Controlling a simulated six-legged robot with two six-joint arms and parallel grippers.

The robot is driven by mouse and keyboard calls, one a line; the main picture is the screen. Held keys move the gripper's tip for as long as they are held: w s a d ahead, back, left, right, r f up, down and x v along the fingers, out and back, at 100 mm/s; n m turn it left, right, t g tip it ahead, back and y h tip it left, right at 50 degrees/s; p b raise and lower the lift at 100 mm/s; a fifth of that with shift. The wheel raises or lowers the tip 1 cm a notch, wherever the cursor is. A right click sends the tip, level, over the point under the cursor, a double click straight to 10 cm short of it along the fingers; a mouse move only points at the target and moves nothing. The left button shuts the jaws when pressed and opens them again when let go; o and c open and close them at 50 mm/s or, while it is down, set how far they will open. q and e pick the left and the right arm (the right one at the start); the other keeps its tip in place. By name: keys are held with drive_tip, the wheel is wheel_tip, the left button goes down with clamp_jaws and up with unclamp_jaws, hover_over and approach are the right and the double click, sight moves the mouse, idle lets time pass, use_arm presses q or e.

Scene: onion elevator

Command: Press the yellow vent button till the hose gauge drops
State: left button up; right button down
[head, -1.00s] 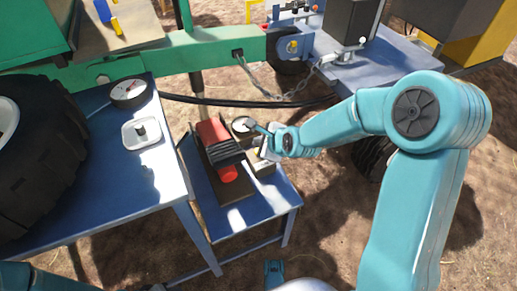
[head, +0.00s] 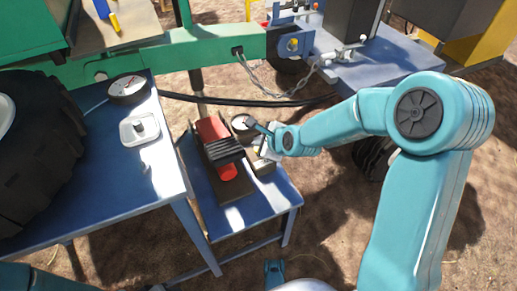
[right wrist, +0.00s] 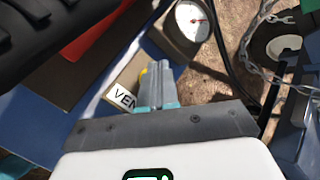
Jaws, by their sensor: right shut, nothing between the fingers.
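The yellow vent button (right wrist: 143,73) shows only as a sliver in the right wrist view, mostly hidden behind my gripper fingers. It is on a tan box with a label reading "VEN" (right wrist: 124,98), the rest covered. The box (head: 264,166) is on the small blue stand in the head view. My right gripper (right wrist: 156,70) is shut and empty, its tips over the button; I cannot tell whether they touch it. A round white gauge (right wrist: 193,20) with a red needle pointing right is beyond the fingers; it also shows in the head view (head: 241,122).
A red cylinder with a black ribbed part (head: 226,152) lies left of the vent box on the stand (head: 236,218). A second gauge (head: 128,89) and a white tray (head: 130,142) are on the left table. A black hose (head: 250,103) and a chain (head: 270,90) run behind.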

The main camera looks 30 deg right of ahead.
drive_tip(key=shift+f+b, duration=0.6)
drive_tip(key=shift+b, duration=0.1)
idle(0.9)
drive_tip(key=shift+r, duration=0.15)
idle(0.9)
drive_tip(key=shift+r+p, duration=0.6)
drive_tip(key=shift+r, duration=0.25)
wheel_tip(320, 180, up, 5)
drive_tip(key=p, duration=0.4)
idle(0.6)
